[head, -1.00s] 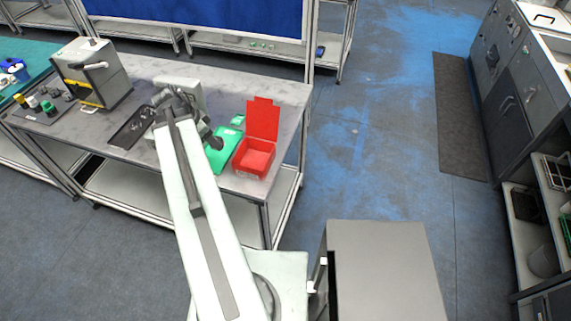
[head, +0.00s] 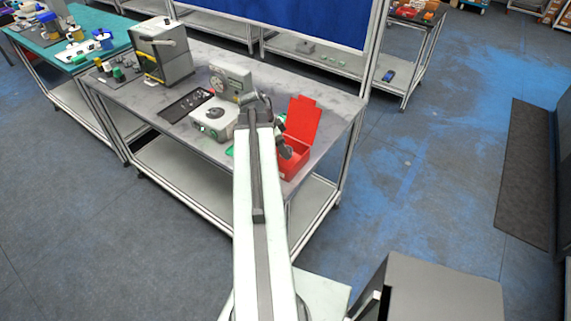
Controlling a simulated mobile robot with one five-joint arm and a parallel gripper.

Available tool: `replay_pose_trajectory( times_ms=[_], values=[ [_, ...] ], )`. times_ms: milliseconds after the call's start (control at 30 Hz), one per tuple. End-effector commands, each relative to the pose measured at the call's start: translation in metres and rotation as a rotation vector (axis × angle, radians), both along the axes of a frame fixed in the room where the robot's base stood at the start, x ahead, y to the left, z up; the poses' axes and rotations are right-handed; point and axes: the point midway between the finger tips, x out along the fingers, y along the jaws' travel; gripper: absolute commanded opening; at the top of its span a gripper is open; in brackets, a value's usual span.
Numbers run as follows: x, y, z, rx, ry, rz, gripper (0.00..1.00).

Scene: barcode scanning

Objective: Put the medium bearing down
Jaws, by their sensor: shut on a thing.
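My gripper (head: 285,153) is at the end of my extended arm, at the left side of the open red box (head: 302,160), small and dark in the head view. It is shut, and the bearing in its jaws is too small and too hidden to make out. I cannot tell whether the gripper is over the box or beside it. The red box stands near the right end of the grey table (head: 330,105) with its lid up. Part of a green item (head: 229,151) shows left of my arm, which hides the rest.
A white device with a round plate (head: 212,113) and a grey unit (head: 232,80) stand left of my arm. A black tray (head: 187,104) lies further left, near a grey cabinet machine (head: 162,50). Open floor (head: 420,170) lies right of the table.

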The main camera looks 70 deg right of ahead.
Motion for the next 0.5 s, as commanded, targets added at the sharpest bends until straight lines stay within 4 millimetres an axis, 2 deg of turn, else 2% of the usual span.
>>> replay_pose_trajectory(
  times_ms=[167, 367, 500],
  values=[
    [-0.001, -0.001, -0.009, 0.000, 0.000, -0.002, 0.00],
    [-0.002, -0.001, -0.042, 0.000, 0.000, -0.003, 0.00],
    [-0.002, -0.001, -0.039, 0.000, 0.000, -0.004, 0.00]
  ],
)
